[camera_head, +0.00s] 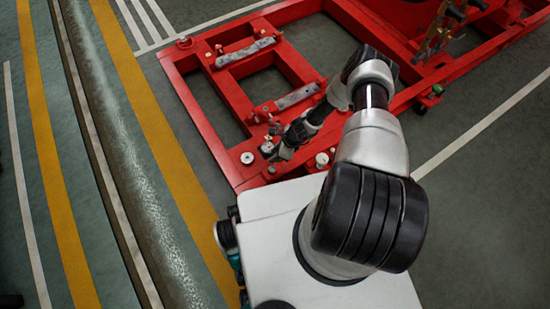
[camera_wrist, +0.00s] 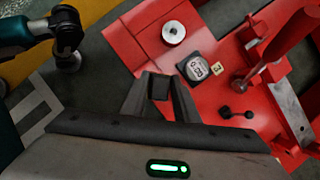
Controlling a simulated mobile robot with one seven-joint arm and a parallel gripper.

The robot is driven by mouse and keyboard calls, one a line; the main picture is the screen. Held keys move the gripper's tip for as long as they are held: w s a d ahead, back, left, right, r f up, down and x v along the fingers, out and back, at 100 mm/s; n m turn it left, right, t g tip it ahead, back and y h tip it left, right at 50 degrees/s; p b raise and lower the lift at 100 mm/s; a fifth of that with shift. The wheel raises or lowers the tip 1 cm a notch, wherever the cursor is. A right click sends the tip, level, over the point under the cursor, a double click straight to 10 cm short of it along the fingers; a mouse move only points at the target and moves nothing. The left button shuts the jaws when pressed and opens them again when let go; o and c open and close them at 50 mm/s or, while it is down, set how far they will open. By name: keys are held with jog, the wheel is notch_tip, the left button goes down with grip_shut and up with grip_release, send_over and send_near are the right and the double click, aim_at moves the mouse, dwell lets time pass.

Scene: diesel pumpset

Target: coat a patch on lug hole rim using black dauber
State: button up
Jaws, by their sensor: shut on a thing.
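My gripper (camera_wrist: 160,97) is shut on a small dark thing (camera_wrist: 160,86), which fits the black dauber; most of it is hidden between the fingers. In the head view my gripper (camera_head: 283,152) is low over the near corner of the red frame (camera_head: 225,95). In the wrist view the frame's red plate (camera_wrist: 140,30) lies beyond the fingertips. A pale round piece with a dark centre (camera_wrist: 173,33) sits on that plate. I cannot tell whether it is the lug hole rim. No coated patch can be made out.
A dark square box with a white marked face (camera_wrist: 197,67) and a small cream block (camera_wrist: 217,69) are right of the fingers. A small black piece (camera_wrist: 238,112) lies farther right. A red upright rod (camera_wrist: 285,47) and a grey metal strip (camera_wrist: 292,112) stand near.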

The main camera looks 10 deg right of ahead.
jog(key=shift+f+b, duration=2.3)
jog(key=shift+f, duration=0.95)
jog(key=shift+s+f, duration=0.1)
jog(key=shift+f, duration=0.85)
jog(key=shift+s+a+r, duration=0.15)
jog(key=shift+a, duration=0.3)
jog(key=shift+s+a+f, duration=0.1)
jog(key=shift+s+a, duration=0.1)
jog(key=shift+a, duration=0.35)
jog(key=shift+s+a+f, duration=0.1)
jog(key=shift+s+a, duration=0.05)
jog(key=shift+a, duration=0.35)
jog(key=shift+d, duration=0.1)
